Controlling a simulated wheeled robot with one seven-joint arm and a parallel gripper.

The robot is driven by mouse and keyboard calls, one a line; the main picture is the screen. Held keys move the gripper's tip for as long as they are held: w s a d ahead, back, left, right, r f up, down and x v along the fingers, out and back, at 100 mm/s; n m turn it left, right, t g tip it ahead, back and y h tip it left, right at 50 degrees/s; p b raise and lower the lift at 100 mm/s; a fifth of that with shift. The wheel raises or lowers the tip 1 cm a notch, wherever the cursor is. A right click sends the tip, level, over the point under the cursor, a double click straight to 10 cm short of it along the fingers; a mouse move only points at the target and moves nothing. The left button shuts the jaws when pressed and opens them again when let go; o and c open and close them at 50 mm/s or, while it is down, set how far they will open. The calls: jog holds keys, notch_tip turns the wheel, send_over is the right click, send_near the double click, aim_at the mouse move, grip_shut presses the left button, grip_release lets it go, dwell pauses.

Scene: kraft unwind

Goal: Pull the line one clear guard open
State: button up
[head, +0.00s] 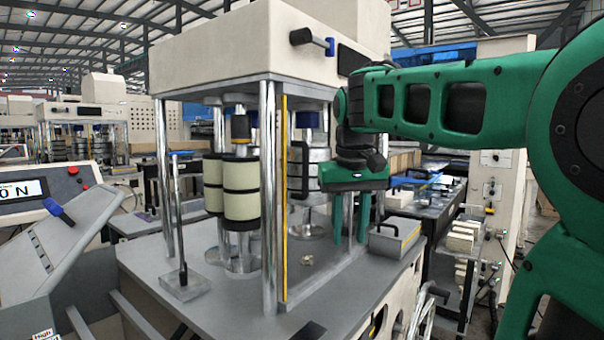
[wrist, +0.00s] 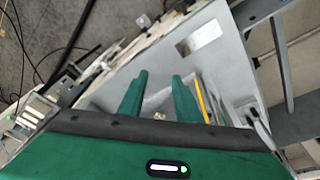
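The line one machine has a grey bed (head: 210,285) and chrome posts. A thin yellow vertical strip (head: 285,200) stands at its near side, seemingly the edge of the clear guard; the clear pane itself is hard to make out. A dark upright handle (head: 304,170) shows just right of the strip. My gripper (head: 350,218) points down, to the right of the strip and handle, by the right-hand post. Its two green fingers are apart with nothing between them. In the wrist view my gripper (wrist: 158,82) is also open, and a yellow strip (wrist: 202,102) lies right of the fingers.
Cream rolls with black bands (head: 241,190) stand on the bed. A lever on a small block (head: 182,280) is at the left. A grey box with a handle (head: 394,238) sits at the right edge. A control panel (head: 50,190) is at far left.

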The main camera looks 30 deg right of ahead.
aim_at(304, 156)
jog(key=w+a+r+n+t, duration=0.15)
jog(key=w+r, duration=0.35)
jog(key=r, duration=0.6)
jog(key=w+a+r+n+t, duration=0.15)
jog(key=w+r, duration=0.35)
jog(key=r, duration=0.5)
jog(key=shift+m+g, duration=0.3)
jog(key=x, duration=0.2)
jog(key=a+x, duration=0.1)
jog(key=x, duration=0.2)
jog(key=shift+w+a, duration=0.1)
jog(key=shift+w, duration=0.1)
jog(key=shift+f, duration=0.25)
jog(key=shift+f, duration=0.1)
jog(key=shift+w+f, duration=0.15)
jog(key=shift+f, duration=0.2)
jog(key=shift+f, duration=0.2)
jog(key=shift+s+x, duration=0.2)
jog(key=shift+x, duration=1.65)
